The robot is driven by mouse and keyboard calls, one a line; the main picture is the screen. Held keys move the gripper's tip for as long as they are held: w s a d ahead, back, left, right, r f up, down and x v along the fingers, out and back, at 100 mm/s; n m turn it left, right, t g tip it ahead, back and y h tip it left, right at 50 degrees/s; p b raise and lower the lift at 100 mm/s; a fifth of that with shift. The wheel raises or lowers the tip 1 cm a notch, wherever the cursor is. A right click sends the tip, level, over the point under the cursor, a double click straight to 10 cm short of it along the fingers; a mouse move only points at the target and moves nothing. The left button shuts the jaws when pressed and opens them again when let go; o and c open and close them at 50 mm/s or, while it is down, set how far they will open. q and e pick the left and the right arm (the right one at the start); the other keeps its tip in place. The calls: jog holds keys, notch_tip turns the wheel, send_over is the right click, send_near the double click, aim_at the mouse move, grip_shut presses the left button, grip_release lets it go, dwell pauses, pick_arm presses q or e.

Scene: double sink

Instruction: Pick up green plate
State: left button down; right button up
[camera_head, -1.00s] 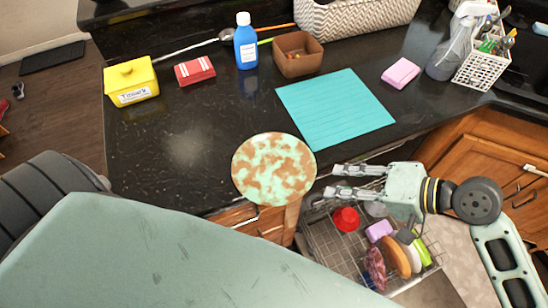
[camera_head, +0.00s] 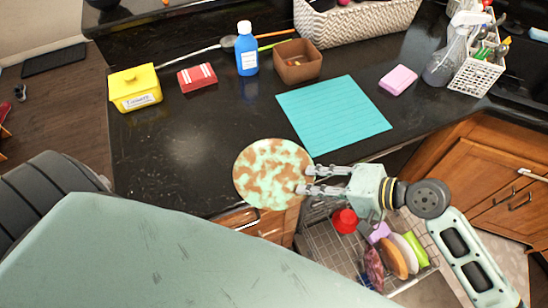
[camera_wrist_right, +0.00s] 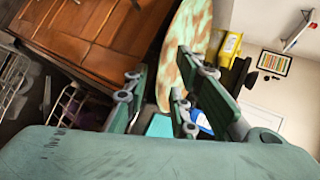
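A round plate mottled in green and brown (camera_head: 268,172) is at the counter's front edge, its lower part past the edge in the head view. In the right wrist view the plate (camera_wrist_right: 184,40) is seen nearly edge-on, just beyond the fingers. My right gripper (camera_head: 306,180) is at the plate's right rim with its fingers apart. Its fingertips overlap the rim in the picture; I cannot tell whether they touch it. A plain bright green piece (camera_head: 416,250) also stands in the dish rack. My left gripper is not in view.
The wire dish rack (camera_head: 330,256), below the counter edge, holds a red cup (camera_head: 344,220) and several upright plates. A turquoise mat (camera_head: 335,115), blue bottle (camera_head: 246,50), brown box (camera_head: 297,60) and pink sponge (camera_head: 398,79) are on the black counter. The counter left of the plate is clear.

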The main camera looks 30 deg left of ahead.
jog(key=shift+c, duration=0.5)
grip_shut()
jog(key=shift+r, duration=0.1)
